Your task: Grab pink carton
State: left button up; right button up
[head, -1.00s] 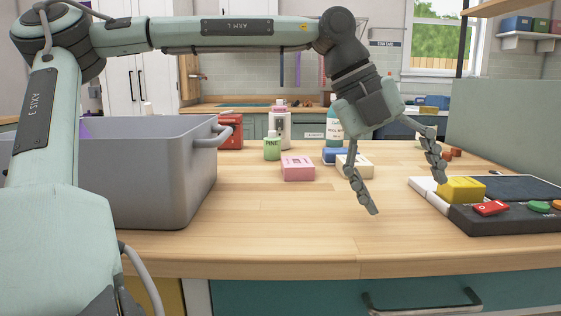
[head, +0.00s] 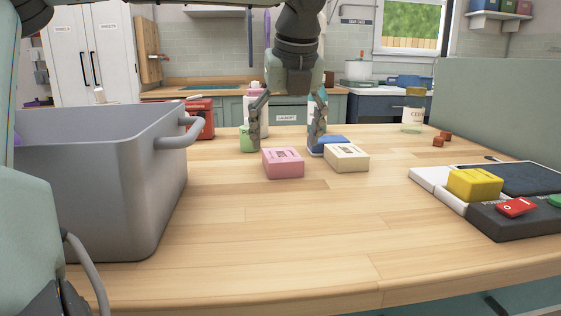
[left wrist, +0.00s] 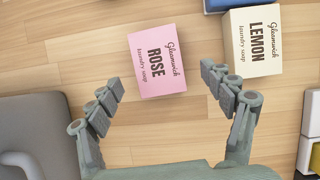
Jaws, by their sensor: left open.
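The pink carton (head: 283,163) lies flat on the wooden worktop, near the middle of the head view. In the left wrist view the pink carton (left wrist: 157,62) reads "Rose laundry soap" and sits just beyond the fingertips, between their lines. My left gripper (head: 287,143) is open and empty, its fingers pointing down around and above the carton's area. In the left wrist view my left gripper (left wrist: 162,83) shows its two fingers wide apart, not touching the carton. My right gripper is not in view.
A cream lemon carton (head: 346,157) lies just right of the pink one, with a blue carton (head: 330,144) behind it. A green bottle (head: 247,140) stands behind left. A grey bin (head: 115,190) is at left. A yellow carton (head: 475,184) sits on the device at right. The front worktop is clear.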

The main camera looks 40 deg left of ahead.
aim_at(282, 155)
pick_arm(q)
jog(key=x, duration=0.4)
jog(key=shift+s+a+f, duration=0.1)
jog(key=shift+f, duration=0.15)
jog(key=shift+c, duration=0.5)
jog(key=c, duration=1.2)
jog(key=shift+r, duration=0.15)
jog(key=shift+c, duration=0.2)
